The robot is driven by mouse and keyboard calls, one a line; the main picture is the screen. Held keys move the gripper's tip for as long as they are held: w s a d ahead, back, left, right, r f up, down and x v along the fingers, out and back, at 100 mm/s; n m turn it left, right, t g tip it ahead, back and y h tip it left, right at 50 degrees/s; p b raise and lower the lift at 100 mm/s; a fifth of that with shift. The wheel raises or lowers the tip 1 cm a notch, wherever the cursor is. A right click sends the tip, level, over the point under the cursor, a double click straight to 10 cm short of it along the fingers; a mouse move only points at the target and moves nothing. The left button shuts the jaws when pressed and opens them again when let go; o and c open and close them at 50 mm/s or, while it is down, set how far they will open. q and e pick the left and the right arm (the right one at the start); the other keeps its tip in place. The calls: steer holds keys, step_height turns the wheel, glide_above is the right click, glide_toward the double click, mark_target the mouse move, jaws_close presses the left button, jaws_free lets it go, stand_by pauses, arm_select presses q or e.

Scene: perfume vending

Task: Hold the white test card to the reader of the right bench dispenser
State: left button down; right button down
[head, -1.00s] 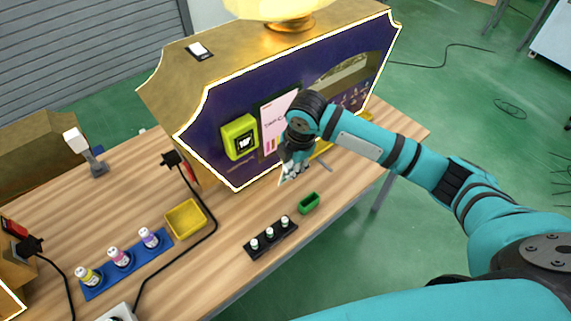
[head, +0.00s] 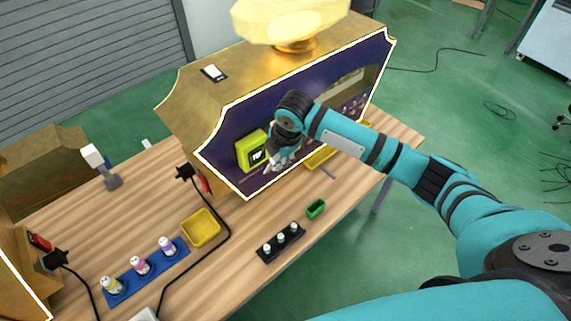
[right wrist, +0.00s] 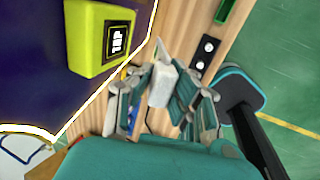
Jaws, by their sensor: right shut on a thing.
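The right bench dispenser is a gold cabinet with a dark purple front (head: 228,120), outlined in white. Its yellow-green reader (head: 243,152) sits low on the left of that front. It also shows in the right wrist view (right wrist: 88,40) with a black TAP label. My right gripper (head: 277,168) is just right of the reader in the head view. In the right wrist view my right gripper (right wrist: 160,98) is shut on the white test card (right wrist: 162,86). The card appears apart from the reader there. The card is hard to make out in the head view. My left gripper is not in view.
On the wooden table (head: 150,215) stand a yellow tray (head: 201,228), a blue strip (head: 125,287) with bottles, a black strip (head: 283,250) with small vials, and a green box (head: 316,208). A black cable (head: 228,205) crosses the tabletop. Another cabinet (head: 20,270) shows at lower left.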

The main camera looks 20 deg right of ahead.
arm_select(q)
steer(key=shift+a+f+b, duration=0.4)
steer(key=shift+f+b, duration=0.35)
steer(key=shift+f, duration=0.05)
arm_select(e)
steer(key=shift+w+a, duration=0.35)
steer(key=shift+w, duration=0.55)
steer(key=shift+w+a, duration=0.3)
steer(key=shift+w, duration=0.55)
steer(key=shift+w+a, duration=0.35)
steer(key=shift+w, duration=0.55)
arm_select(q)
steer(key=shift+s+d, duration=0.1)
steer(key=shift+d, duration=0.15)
arm_select(e)
steer(key=s, duration=0.1)
steer(key=s+d+p, duration=0.1)
steer(key=s, duration=0.1)
steer(key=s+d, duration=0.1)
steer(key=s, duration=0.1)
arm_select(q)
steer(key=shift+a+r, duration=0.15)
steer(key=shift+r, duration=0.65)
arm_select(e)
steer(key=shift+s+d, duration=0.25)
steer(key=shift+s, duration=0.5)
steer(key=shift+s+d, duration=0.3)
steer(key=shift+s, duration=0.45)
steer(key=shift+s+d, duration=0.25)
steer(key=shift+s, duration=0.5)
